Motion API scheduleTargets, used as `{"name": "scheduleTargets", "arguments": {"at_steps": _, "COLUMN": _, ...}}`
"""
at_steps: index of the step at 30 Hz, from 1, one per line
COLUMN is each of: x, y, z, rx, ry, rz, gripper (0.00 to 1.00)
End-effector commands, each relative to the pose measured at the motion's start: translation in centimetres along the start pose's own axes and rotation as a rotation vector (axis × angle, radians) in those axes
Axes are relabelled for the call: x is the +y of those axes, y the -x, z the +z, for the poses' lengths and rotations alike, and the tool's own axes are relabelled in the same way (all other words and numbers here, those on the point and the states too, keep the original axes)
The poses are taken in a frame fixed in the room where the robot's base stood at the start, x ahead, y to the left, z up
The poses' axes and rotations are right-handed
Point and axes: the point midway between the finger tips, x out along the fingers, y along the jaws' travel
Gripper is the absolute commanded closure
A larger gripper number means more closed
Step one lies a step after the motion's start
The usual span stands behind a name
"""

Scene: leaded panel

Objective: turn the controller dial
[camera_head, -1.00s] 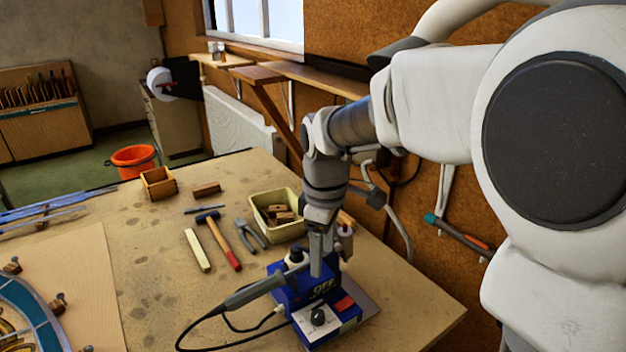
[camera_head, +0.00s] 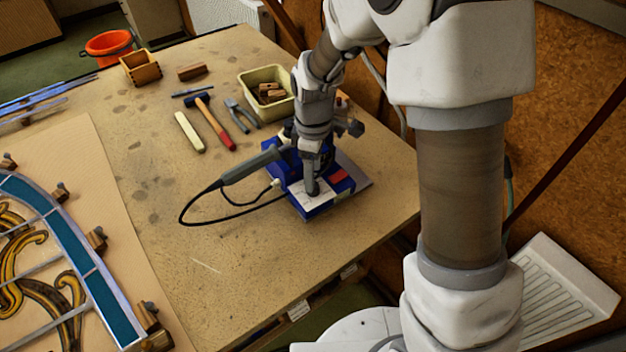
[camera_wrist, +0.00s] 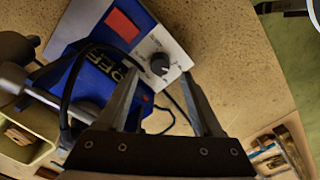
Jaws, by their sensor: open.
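The controller is a blue box with a white panel (camera_head: 303,199), standing near the table's right edge in the head view. The black dial (camera_wrist: 158,66) sits on the white panel there. My gripper (camera_wrist: 160,76) is open, its two fingertips apart with the dial appearing between them; contact cannot be told. In the head view my gripper (camera_head: 312,190) points down over the white panel and hides the dial.
A soldering iron (camera_head: 248,166) with a black cable lies left of the controller. The leaded panel (camera_head: 90,278) is at left. Bare table (camera_head: 225,250) lies in front.

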Motion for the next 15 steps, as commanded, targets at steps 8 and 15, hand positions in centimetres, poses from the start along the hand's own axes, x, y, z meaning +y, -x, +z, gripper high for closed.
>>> {"name": "scheduleTargets", "arguments": {"at_steps": 8, "x": -0.1, "y": -3.4, "z": 0.0, "rx": 0.000, "ry": 0.001, "rz": -0.001, "gripper": 0.33}}
{"name": "scheduleTargets", "arguments": {"at_steps": 15, "x": 0.0, "y": -3.8, "z": 0.0, "rx": 0.001, "ry": 0.000, "rz": 0.000, "gripper": 0.33}}
